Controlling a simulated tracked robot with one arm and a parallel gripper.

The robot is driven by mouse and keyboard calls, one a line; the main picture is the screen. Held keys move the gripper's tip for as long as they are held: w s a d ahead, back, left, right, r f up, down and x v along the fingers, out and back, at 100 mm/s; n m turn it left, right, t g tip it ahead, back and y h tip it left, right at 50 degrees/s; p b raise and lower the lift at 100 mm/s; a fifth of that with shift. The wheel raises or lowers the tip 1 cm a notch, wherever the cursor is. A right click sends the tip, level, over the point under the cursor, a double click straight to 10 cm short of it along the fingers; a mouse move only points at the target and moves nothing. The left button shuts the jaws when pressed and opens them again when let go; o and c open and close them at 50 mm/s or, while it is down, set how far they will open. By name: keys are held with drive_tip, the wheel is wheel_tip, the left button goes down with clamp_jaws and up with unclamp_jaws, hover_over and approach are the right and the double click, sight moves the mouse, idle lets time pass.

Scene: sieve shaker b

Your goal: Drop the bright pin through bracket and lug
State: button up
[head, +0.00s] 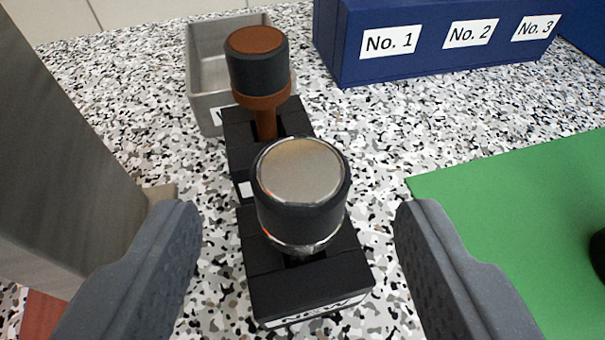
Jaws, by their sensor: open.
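The bright pin (301,185) has a shiny silver top and a black grip band. It stands upright in the near black block (305,278), which has a partly readable white label on its front. My gripper (298,225) is open, with one grey finger on each side of the bright pin and a gap to it on both sides. A second pin (258,65), rusty brown with a black band, stands in the black block behind. I cannot make out the bracket and lug in this view.
A grey metal tray (202,75) stands behind the rusty pin. A blue box (430,65) labelled No. 1, No. 2 and No. 3 is at the back right. A green mat (510,200) lies at right. A large grey surface (60,160) rises at left. Speckled counter (380,130) is bare between them.

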sight(300, 223)
drive_tip(key=shift+f+x, duration=0.2)
drive_tip(key=shift+x, duration=0.95)
drive_tip(key=shift+w, duration=0.35)
drive_tip(key=c, duration=1.1)
